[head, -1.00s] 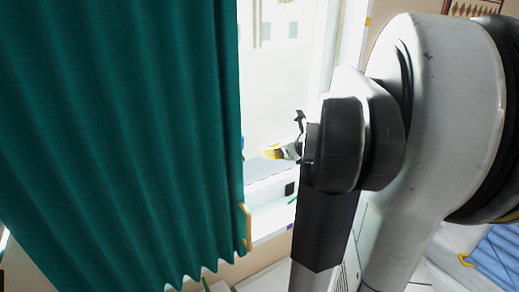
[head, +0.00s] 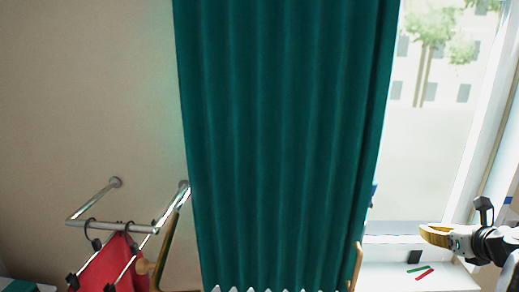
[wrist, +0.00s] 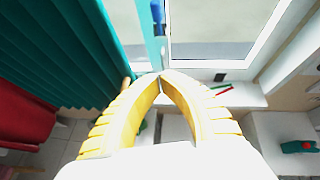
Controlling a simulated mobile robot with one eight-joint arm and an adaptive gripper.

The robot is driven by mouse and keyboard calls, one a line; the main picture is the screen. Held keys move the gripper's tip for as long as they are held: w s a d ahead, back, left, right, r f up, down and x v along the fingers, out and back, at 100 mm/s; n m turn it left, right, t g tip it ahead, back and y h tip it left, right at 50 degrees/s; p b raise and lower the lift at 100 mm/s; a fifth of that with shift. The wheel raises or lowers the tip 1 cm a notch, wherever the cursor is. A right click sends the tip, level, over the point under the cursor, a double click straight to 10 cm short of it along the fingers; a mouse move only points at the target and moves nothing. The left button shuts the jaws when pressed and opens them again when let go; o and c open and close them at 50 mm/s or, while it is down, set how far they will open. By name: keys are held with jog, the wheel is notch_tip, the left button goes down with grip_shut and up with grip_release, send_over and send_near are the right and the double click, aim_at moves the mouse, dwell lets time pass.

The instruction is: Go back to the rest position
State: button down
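My gripper (head: 424,231) is at the right edge of the head view, in front of the window and above the sill. Its yellow fingers point left. In the wrist view, the fingertips of my gripper (wrist: 160,76) meet, and nothing shows between them. The gripper is shut and empty, apart from the curtain and the sill as far as I can see. Most of my arm is outside the head view.
A long green curtain (head: 285,140) hangs left of the window (head: 430,150). Small red and green items (head: 424,273) lie on the white sill (head: 390,283). A metal rail (head: 100,224) with a red garment (head: 105,265) on hangers juts from the wall at left.

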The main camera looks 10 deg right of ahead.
jog(key=s+a+f+n+g+y+b, duration=0.1)
jog(key=a+f+n+g+b, duration=0.1)
jog(key=a+f+n+b, duration=0.8)
jog(key=s+a+f+n+g+y+b, duration=0.1)
jog(key=a+f+n+b, duration=0.5)
jog(key=a, duration=0.6)
jog(key=s+a+f+n+g+b, duration=0.1)
jog(key=s+a+f+n+b, duration=0.4)
jog(key=f+n, duration=0.3)
jog(key=s+a+f+n+h+b, duration=0.1)
jog(key=s+a+f+n+b, duration=0.4)
jog(key=n, duration=0.7)
notch_tip(320, 180, down, 4)
jog(key=shift+a+r+g+b, duration=0.25)
jog(key=shift+a+g+b, duration=0.15)
jog(key=shift+a+b, duration=0.65)
jog(key=shift+s, duration=0.1)
